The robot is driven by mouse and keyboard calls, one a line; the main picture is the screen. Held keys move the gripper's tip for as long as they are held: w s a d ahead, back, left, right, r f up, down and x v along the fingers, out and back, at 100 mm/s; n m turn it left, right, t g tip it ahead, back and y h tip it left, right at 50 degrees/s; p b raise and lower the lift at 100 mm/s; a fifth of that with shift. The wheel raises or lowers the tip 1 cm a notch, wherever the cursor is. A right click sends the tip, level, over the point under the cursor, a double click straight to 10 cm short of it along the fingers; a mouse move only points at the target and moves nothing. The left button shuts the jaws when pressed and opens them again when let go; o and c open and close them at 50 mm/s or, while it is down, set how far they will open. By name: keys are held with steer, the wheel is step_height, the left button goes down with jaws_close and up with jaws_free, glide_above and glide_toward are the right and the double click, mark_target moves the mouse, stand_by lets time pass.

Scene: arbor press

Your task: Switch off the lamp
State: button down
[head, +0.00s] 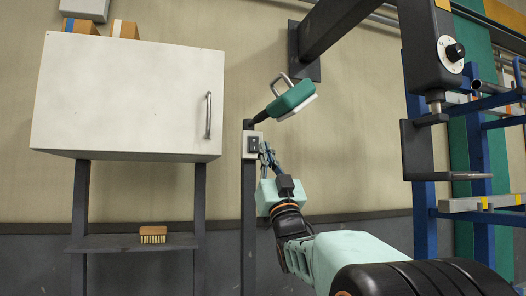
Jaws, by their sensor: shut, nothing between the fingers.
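The lamp (293,99) has a green head with a wire handle and a pale lower face. It sits tilted at the top of a dark post (248,215). A switch box (252,145) with a light plate and a dark rocker is fixed to the post below the lamp. My gripper (265,148) is shut and empty, its fingertips at the right edge of the switch. I cannot tell whether they touch it. The rocker's position is too small to read, and I cannot tell whether the lamp is lit.
A white cabinet (120,95) with a vertical handle stands at left, with boxes on top. A brush (153,234) lies on the shelf (115,243) below it. The arbor press (432,60) and a blue rack (424,215) stand at right. Open wall lies between.

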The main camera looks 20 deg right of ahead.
steer(key=shift+s+f+b, duration=0.25)
steer(key=shift+s+f, duration=0.55)
steer(key=shift+s, duration=0.35)
steer(key=shift+s+f+b, duration=0.2)
steer(key=shift+s+f, duration=0.55)
steer(key=shift+s, duration=0.35)
